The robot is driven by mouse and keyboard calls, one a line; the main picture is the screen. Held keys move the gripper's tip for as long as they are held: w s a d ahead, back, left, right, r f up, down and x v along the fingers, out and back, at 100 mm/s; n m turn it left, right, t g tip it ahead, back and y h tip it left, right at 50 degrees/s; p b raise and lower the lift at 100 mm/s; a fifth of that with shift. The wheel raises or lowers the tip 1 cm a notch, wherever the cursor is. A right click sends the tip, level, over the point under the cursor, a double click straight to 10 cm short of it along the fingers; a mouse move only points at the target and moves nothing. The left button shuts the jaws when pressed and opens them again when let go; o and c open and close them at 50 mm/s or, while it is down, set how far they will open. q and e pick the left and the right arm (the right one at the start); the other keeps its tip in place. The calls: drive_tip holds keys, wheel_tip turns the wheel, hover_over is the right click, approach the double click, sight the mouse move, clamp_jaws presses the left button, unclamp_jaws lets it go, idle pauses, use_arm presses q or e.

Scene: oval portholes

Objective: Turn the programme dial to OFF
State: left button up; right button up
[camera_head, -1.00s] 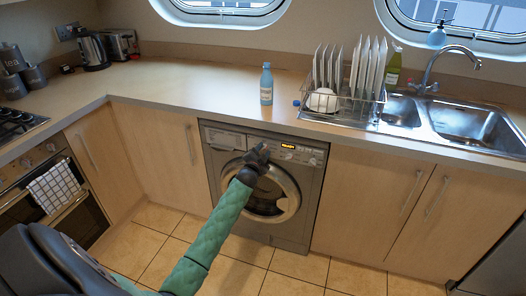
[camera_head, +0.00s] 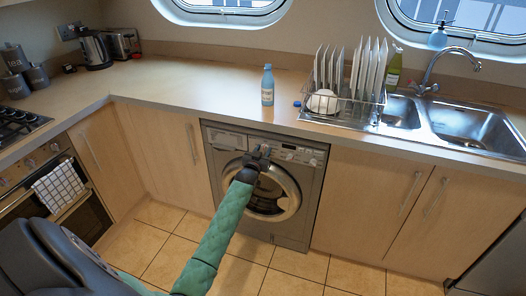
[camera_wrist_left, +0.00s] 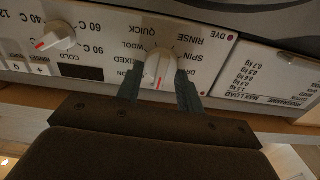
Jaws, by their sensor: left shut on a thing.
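The programme dial (camera_wrist_left: 161,68) is a pale round knob with a raised grip and a red mark. In the left wrist view, where the panel appears upside down, its mark faces the bottom edge, toward my gripper. Labels such as SPIN, RINSE, QUICK and WOOL surround it; I cannot read an OFF label. My left gripper (camera_wrist_left: 160,92) is shut on the dial, one finger on each side. In the head view, my left gripper (camera_head: 260,156) is at the washing machine's (camera_head: 306,190) control panel and hides the dial. My right gripper is not in view.
A temperature dial (camera_wrist_left: 55,39) and a dark display (camera_wrist_left: 82,73) sit beside the programme dial. The round door (camera_head: 289,192) lies below the panel. Above, the worktop carries a blue bottle (camera_head: 267,86) and a dish rack (camera_head: 343,108).

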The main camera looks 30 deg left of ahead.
use_arm(q)
drive_tip(key=shift+n, duration=0.5)
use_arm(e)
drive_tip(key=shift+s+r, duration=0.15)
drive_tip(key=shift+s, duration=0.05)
use_arm(q)
drive_tip(key=o, duration=1)
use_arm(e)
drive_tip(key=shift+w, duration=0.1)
use_arm(q)
drive_tip(key=shift+s+d+f, duration=0.1)
drive_tip(key=shift+s+f, duration=0.05)
drive_tip(key=shift+s, duration=0.35)
drive_tip(key=shift+b+v, duration=0.7)
drive_tip(key=shift+v, duration=2.7)
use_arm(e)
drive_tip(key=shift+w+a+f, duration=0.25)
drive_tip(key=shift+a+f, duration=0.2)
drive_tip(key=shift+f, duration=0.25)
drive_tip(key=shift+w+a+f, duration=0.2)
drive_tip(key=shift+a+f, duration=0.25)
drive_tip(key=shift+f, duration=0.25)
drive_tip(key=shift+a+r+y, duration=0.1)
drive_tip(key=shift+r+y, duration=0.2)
